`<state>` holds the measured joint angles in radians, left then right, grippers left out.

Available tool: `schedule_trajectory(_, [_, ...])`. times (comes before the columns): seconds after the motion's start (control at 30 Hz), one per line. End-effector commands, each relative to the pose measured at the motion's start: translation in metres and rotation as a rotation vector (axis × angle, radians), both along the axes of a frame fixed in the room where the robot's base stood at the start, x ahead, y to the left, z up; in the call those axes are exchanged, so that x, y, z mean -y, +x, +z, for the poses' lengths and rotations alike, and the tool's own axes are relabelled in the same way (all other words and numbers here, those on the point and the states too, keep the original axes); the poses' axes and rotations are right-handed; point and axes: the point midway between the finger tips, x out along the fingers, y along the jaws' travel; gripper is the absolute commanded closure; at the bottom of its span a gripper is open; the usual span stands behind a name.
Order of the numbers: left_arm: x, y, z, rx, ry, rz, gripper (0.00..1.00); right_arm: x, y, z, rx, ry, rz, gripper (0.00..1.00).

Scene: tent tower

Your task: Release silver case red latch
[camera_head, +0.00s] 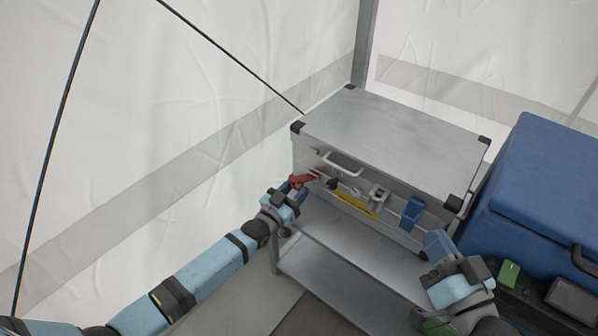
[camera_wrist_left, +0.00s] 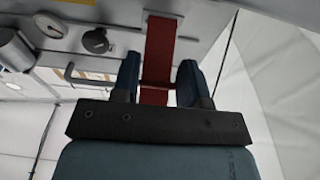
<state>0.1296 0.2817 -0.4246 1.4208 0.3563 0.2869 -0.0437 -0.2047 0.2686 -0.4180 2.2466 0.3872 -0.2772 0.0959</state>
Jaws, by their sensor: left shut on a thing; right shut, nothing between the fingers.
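The silver case (camera_head: 395,130) is a metal box with black corners and a closed lid, standing on a grey shelf (camera_head: 345,260). Its red latch (camera_head: 304,179) is on the front face near the left end. My left gripper (camera_head: 296,186) is at the latch. In the left wrist view the red latch (camera_wrist_left: 160,45) runs between the two blue fingers of my left gripper (camera_wrist_left: 159,80), which are shut on it. My right gripper (camera_head: 436,244) is shut and empty, by the lower right front corner of the case, apart from the latch.
The case front also carries a pale handle (camera_head: 343,163), a dark knob (camera_head: 333,184), a yellow bar (camera_head: 355,203) and a blue latch (camera_head: 411,212). A large blue box (camera_head: 540,190) stands close on the right. White tent walls (camera_head: 190,100) are behind and left.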

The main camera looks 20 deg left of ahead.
Motion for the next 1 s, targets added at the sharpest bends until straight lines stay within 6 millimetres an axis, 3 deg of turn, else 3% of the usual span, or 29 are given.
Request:
schedule_trajectory(0.17, [0.002,0.002,0.003,0.005,-0.002,-0.001,1.00,-0.041,0.050,-0.010,-0.004,0.055,0.108,1.00])
schedule_trajectory(0.33, [0.002,0.002,0.003,0.005,-0.002,-0.001,1.00,-0.078,0.108,0.002,0.025,0.000,0.134,1.00])
schedule_trajectory(0.6, [0.002,0.002,0.003,0.005,-0.002,-0.001,1.00,-0.145,0.195,0.052,0.097,-0.160,0.156,1.00])
schedule_trajectory(0.83, [0.002,0.002,0.003,0.005,-0.002,-0.001,1.00,-0.210,0.252,0.103,0.128,-0.335,0.195,1.00])
schedule_trajectory(0.9, [0.002,0.002,0.003,0.005,-0.002,-0.001,1.00,-0.237,0.262,0.093,0.050,-0.440,0.256,1.00])
schedule_trajectory(1.0, [0.002,0.002,0.003,0.005,-0.002,-0.001,1.00,-0.268,0.262,0.054,-0.126,-0.612,0.384,1.00])
